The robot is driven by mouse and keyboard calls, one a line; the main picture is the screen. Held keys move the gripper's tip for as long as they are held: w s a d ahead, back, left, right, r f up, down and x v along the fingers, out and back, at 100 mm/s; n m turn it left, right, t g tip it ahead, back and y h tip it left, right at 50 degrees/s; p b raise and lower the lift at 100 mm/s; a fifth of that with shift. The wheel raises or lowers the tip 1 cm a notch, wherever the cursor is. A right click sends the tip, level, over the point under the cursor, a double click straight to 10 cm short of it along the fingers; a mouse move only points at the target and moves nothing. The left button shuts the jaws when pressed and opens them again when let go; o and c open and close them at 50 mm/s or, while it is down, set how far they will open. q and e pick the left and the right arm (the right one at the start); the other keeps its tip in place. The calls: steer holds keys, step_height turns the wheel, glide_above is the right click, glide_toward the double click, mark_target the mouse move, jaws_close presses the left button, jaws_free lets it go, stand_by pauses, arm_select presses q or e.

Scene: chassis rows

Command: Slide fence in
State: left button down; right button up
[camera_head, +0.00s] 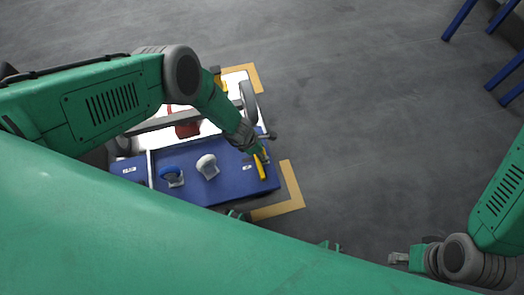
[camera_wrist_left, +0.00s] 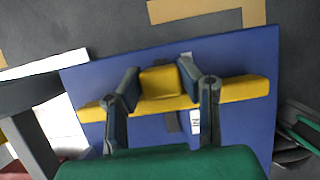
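The yellow fence, a long bar with a raised block at its middle, lies across the blue panel (camera_wrist_left: 240,130) in the left wrist view (camera_wrist_left: 245,89). In the head view the yellow fence (camera_head: 261,168) shows at the right end of the blue panel (camera_head: 232,180). My left gripper (camera_wrist_left: 160,72) has one finger on each side of the raised block. Both fingers appear to touch it, so it looks shut on the fence. The arm hides part of the fence in the head view. My right gripper (camera_head: 398,258) is at the lower right, away from the panel, its opening unclear.
On the blue panel stand a blue-topped part (camera_head: 172,177) and a white knob (camera_head: 207,166). A grey wheel (camera_head: 249,101) is beyond the gripper. Yellow floor corner marks (camera_head: 291,185) frame the station. Blue legs (camera_head: 459,20) stand at top right. The grey floor between is clear.

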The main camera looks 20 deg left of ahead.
mark_target(248, 160)
arm_select(q)
steer(key=s+a+p, duration=0.2)
steer(key=a+p, duration=0.1)
steer(key=s+a+p, duration=0.1)
steer(key=a, duration=0.1)
steer(key=shift+r, duration=0.15)
steer(key=shift+s+a+f, duration=0.2)
steer(key=shift+s+a, duration=0.05)
steer(key=shift+a, duration=0.05)
steer(key=c, duration=1.1)
jaws_free()
steer(key=shift+s, duration=0.1)
steer(key=shift+s, duration=0.1)
